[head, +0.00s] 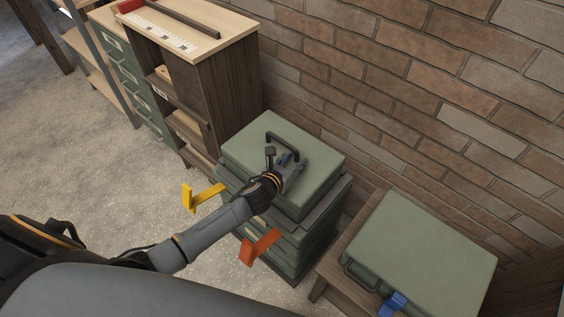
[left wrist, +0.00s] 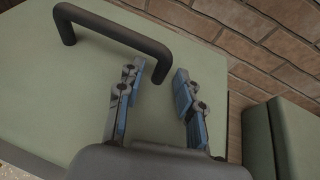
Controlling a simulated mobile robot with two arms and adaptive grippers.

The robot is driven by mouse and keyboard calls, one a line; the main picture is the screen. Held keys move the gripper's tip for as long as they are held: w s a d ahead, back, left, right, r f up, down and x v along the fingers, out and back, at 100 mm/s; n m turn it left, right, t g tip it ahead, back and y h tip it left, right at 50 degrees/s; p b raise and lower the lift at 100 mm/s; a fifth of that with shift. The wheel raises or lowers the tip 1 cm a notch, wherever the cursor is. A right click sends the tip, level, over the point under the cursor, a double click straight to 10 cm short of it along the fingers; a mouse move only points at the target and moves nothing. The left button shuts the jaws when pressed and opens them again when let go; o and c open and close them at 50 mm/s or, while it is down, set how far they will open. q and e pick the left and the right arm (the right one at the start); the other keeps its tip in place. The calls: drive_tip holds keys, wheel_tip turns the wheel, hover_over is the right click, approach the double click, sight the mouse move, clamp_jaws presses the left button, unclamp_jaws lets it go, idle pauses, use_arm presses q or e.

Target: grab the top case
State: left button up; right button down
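The top case (head: 312,150) is a flat green box with a dark bar handle (head: 284,139) on its lid. It lies on a stack of green drawers or cases (head: 297,250). My left gripper (head: 284,160) is over the lid beside the handle. In the left wrist view, the gripper (left wrist: 157,84) is open, with blue-padded fingers apart. One leg of the handle (left wrist: 112,26) comes down between or just beyond the fingertips; I cannot tell which. The green lid (left wrist: 60,105) fills much of that view. My right gripper is not in view.
Another green case (head: 430,240) lies on a wooden stand at right, with a blue piece (head: 392,303) on its front. A yellow bracket (head: 203,197) and an orange bracket (head: 260,247) stick out from the stack. A wooden cabinet (head: 228,90) and brick wall (head: 400,90) stand behind.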

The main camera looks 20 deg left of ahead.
use_arm(q)
clamp_jaws()
drive_tip(key=shift+w+r, duration=0.15)
